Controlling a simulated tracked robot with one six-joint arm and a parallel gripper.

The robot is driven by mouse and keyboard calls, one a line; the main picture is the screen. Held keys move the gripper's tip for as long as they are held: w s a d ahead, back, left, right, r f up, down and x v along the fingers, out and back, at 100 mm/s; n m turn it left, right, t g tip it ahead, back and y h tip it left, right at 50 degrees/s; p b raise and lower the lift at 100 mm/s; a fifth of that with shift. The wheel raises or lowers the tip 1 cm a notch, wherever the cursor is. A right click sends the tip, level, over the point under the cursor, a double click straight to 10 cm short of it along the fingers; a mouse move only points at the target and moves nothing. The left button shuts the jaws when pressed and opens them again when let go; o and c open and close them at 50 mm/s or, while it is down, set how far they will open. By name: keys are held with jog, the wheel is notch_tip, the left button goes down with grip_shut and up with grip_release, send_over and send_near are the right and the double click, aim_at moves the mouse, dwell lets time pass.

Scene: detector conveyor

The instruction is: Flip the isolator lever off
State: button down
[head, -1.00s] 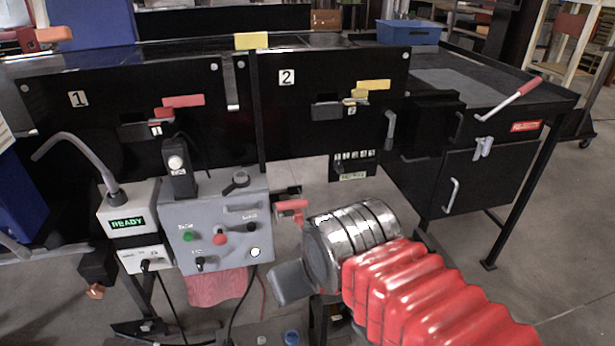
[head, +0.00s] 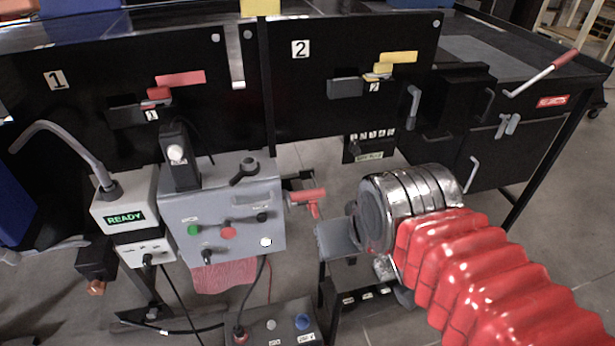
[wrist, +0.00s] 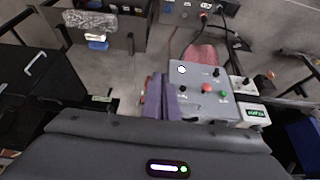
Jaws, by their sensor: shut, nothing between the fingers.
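A red-handled lever (head: 308,198) sticks out from the right side of the grey control box (head: 272,215); I take it to be the isolator lever. Its handle slants slightly downward. In the wrist view, a small red part (wrist: 143,106) shows at the left of my fingers, mostly hidden by them. My gripper (wrist: 164,90) has its two purple-grey fingers together, empty, beside the control box in that view. In the head view, my silver wrist and red sleeve are right of the lever, with a gap; the fingertips cannot be made out there.
A white unit with a READY display (head: 124,218) stands left of the control box. Black panels 1 (head: 60,105) and 2 (head: 335,55) rise behind. Another red-gripped lever (head: 540,75) is on the right bench. A pedal box (head: 285,325) with cables lies on the floor.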

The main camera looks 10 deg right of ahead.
notch_tip(320, 180, up, 6)
jog(key=g, duration=0.3)
send_over(302, 195)
jog(key=w+d, duration=0.2)
jog(key=shift+s+f, duration=0.1)
jog(key=shift+s+f, duration=0.2)
jog(key=shift+f, duration=6.4)
